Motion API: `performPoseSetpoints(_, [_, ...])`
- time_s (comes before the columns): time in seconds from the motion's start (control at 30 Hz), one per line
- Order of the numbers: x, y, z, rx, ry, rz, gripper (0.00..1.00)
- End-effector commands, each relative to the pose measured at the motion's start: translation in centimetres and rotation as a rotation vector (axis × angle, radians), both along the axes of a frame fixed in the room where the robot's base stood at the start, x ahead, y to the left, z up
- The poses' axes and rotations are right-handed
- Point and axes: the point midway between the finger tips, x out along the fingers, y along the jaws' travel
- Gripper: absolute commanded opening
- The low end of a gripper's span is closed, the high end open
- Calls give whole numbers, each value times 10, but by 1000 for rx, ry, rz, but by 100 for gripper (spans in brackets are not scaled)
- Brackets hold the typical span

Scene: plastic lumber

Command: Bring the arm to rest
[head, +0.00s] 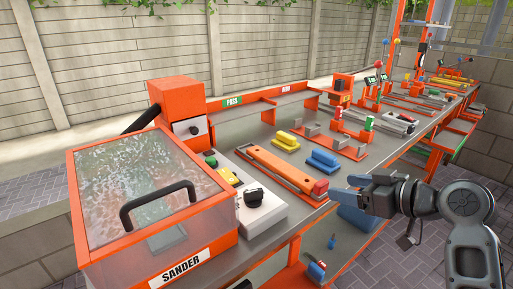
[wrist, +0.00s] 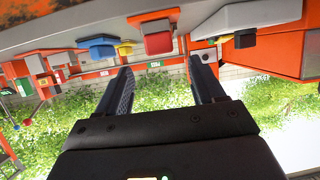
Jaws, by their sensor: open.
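My gripper (head: 347,196) is at the front edge of the workbench, at the right of the head view, pointing left. Its two blue-grey fingers are apart and nothing shows between them. In the wrist view my gripper (wrist: 160,82) is also open and empty, and the scene appears upside down. The red end block (head: 320,188) of an orange bar (head: 280,167) on the bench is close to the fingertips in the head view. I cannot tell whether they touch. My arm reaches in from the lower right.
An orange sander (head: 215,200) with a clear lid and black handle stands at the front left. Yellow (head: 286,140) and blue (head: 323,160) blocks lie on the bench. More orange fixtures stand toward the back right. Paved floor (head: 370,262) lies in front of the bench.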

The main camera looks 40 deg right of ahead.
Motion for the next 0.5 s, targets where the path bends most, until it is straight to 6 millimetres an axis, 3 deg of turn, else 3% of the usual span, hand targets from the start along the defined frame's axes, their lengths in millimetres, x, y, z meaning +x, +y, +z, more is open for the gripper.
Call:
performPoseSetpoints(0.27, [-3, 6, -10, 7, 12, -16, 68])
performPoseSetpoints(0.5, [-29, 45, -59, 29, 59, -116, 68])
